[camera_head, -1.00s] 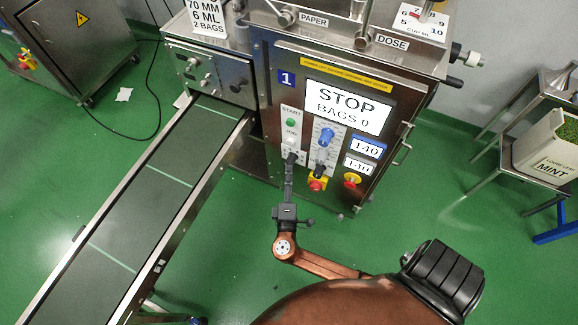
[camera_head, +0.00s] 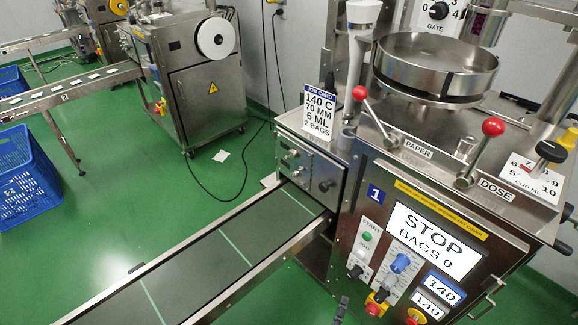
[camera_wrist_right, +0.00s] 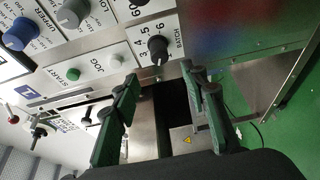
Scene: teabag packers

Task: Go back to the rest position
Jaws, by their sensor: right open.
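My right gripper (camera_wrist_right: 163,92) is open and empty in the right wrist view, its two dark green fingers apart in front of the machine's control panel (camera_wrist_right: 95,55). The knob marked BATCH (camera_wrist_right: 158,50) shows above the gap between them, and the green START button (camera_wrist_right: 73,74) is to the left. In the head view only a small dark part of the right gripper (camera_head: 341,306) shows at the bottom edge, below the JOG switch (camera_head: 356,270). The screen (camera_head: 434,243) reads STOP, BAGS 0. My left gripper is in neither view.
The conveyor (camera_head: 232,250) runs down left from the machine. A second machine (camera_head: 205,95) and a blue crate (camera_head: 25,170) stand farther back left. Levers with red knobs (camera_head: 493,127) rise from the machine top.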

